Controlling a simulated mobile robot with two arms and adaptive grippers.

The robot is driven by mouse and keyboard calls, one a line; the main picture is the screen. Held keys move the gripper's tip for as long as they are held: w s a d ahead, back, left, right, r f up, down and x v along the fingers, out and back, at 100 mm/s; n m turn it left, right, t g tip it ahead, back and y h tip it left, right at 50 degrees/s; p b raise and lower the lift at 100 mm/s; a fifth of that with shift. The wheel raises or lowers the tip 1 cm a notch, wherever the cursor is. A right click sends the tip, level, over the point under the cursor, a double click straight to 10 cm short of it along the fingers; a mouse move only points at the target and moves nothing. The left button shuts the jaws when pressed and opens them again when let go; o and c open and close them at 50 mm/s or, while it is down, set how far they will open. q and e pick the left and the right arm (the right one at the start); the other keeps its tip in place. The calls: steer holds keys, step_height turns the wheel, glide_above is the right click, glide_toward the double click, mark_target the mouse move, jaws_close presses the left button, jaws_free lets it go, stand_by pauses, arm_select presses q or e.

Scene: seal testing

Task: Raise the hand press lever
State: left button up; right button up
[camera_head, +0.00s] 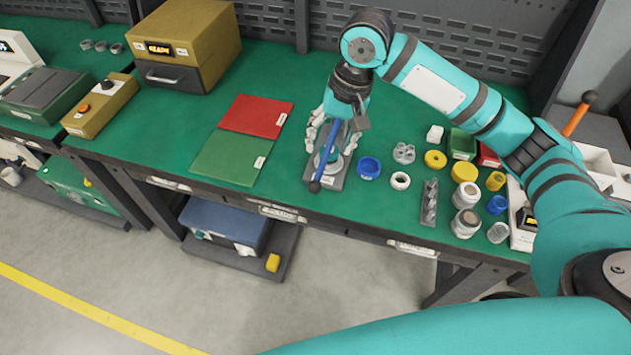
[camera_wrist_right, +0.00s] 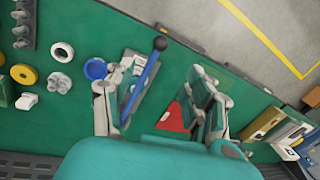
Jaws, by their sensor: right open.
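The hand press stands near the table's front edge, with a grey base plate (camera_head: 337,184) and a blue lever (camera_head: 326,168) ending in a black knob (camera_head: 315,187). The lever points down and forward toward the front edge. My right gripper (camera_head: 330,150) is over the press, its fingers spread on either side of it and hiding part of its body. In the right wrist view, the blue lever (camera_wrist_right: 143,85) and black knob (camera_wrist_right: 160,43) lie between the open fingers (camera_wrist_right: 160,90), nearer the left one. Contact with the lever cannot be told. My left gripper is not in view.
A red and green mat (camera_head: 232,155) lies left of the press. A blue ring (camera_head: 369,167), a white ring (camera_head: 400,181) and several jars and caps crowd the right. A yellow-brown box (camera_head: 187,35) stands at the back left. The table's front edge (camera_head: 290,209) is close.

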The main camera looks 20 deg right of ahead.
mark_target(316, 183)
steer(key=a+f, duration=0.1)
steer(key=f, duration=0.4)
steer(key=a+f, duration=0.1)
steer(key=f, duration=0.4)
steer(key=w+f+p, duration=0.1)
steer(key=f, duration=0.4)
steer(key=shift+a, duration=0.4)
steer(key=shift+c, duration=0.2)
jaws_close()
